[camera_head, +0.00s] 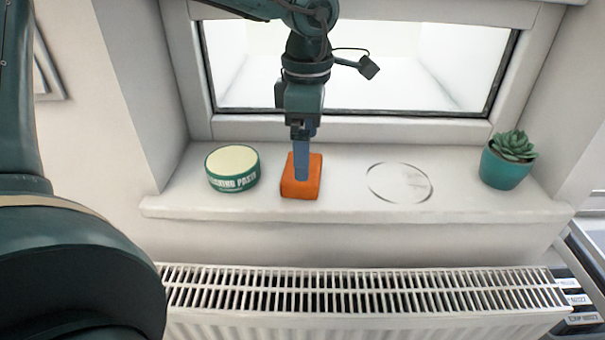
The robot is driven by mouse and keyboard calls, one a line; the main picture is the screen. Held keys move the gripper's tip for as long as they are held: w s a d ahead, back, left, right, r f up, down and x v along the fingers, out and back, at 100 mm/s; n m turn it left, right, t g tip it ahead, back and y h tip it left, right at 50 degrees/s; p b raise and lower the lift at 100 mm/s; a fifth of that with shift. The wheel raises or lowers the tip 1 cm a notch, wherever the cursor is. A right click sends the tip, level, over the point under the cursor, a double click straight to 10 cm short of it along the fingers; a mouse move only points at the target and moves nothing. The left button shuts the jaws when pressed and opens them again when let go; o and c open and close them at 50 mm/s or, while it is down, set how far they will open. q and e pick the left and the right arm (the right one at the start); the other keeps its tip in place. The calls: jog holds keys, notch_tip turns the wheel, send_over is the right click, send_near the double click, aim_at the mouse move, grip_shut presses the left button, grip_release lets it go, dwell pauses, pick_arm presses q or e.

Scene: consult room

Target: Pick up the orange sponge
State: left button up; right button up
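The orange sponge (312,188) is a small block lying on the white windowsill (480,205), left of the sill's middle. My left gripper (301,172) points down at it, and its blue finger overlaps the sponge's top and back in the picture. The fingers line up one behind the other, so I cannot tell how far apart they are or whether they touch the sponge. The finger hides part of the sponge. My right gripper is not in view.
A green tin of paste (232,182) with a cream lid stands just left of the sponge. A faint ring mark (399,183) is on the sill to the right. A succulent in a teal pot (505,170) stands at the right end. A white radiator (360,290) is below.

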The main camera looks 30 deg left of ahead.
pick_arm(q)
jog(key=shift+s+a+f, duration=0.1)
jog(key=shift+f, duration=2.6)
jog(key=shift+c, duration=0.6)
jog(key=c, duration=0.7)
jog(key=shift+r, duration=0.15)
jog(key=shift+r+p, duration=0.7)
jog(key=shift+r, duration=8.25)
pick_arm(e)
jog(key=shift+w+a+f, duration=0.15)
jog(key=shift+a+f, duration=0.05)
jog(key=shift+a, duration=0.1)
